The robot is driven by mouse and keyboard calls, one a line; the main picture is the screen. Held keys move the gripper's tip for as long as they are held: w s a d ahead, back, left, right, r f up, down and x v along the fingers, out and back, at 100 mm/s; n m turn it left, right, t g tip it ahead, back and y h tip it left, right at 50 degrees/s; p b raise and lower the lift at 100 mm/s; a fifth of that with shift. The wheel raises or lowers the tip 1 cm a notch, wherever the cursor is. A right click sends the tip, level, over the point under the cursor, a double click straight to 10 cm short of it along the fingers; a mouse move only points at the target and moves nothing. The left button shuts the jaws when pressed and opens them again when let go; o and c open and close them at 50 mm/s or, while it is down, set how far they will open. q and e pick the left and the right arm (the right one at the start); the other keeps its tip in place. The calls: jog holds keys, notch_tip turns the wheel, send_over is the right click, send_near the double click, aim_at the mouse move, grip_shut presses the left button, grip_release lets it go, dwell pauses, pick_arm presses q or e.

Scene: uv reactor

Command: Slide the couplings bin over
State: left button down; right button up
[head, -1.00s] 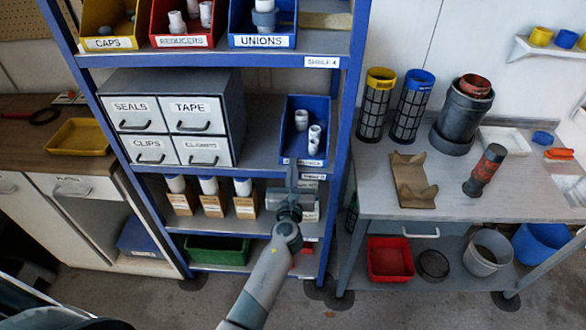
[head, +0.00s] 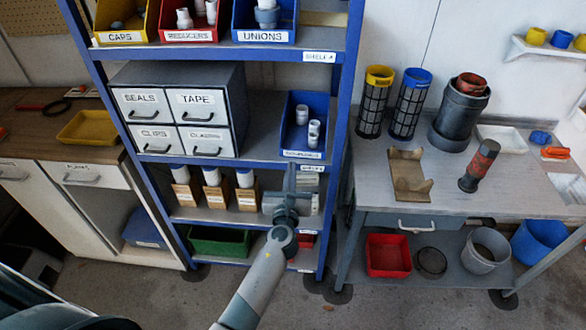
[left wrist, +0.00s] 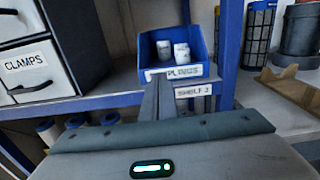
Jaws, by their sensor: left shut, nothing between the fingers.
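The couplings bin (head: 319,108) is an open blue bin with a few white fittings in it. It stands at the right end of the middle shelf, beside the right blue post. In the left wrist view the bin (left wrist: 196,50) is straight ahead, and its label ends in "PLINGS"; my fingers hide the label's start. My left gripper (head: 291,170) is shut and empty, just below and in front of the bin's front. Its fingers (left wrist: 157,82) point toward the bin's front edge; I cannot tell whether they touch it. My right gripper is not in view.
A drawer cabinet (head: 178,107) stands left of the bin, with a strip of bare shelf (head: 262,125) between. Boxes (head: 216,197) and a green bin (head: 218,240) are below. A workbench (head: 450,207) with filters and pipe parts is at right.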

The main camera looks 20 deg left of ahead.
pick_arm(q)
jog(key=b+v, duration=0.1)
jog(key=v, duration=0.7)
jog(key=shift+s, duration=0.25)
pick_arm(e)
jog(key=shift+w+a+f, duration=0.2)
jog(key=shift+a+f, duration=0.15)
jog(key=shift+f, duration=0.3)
pick_arm(q)
jog(key=shift+f, duration=0.1)
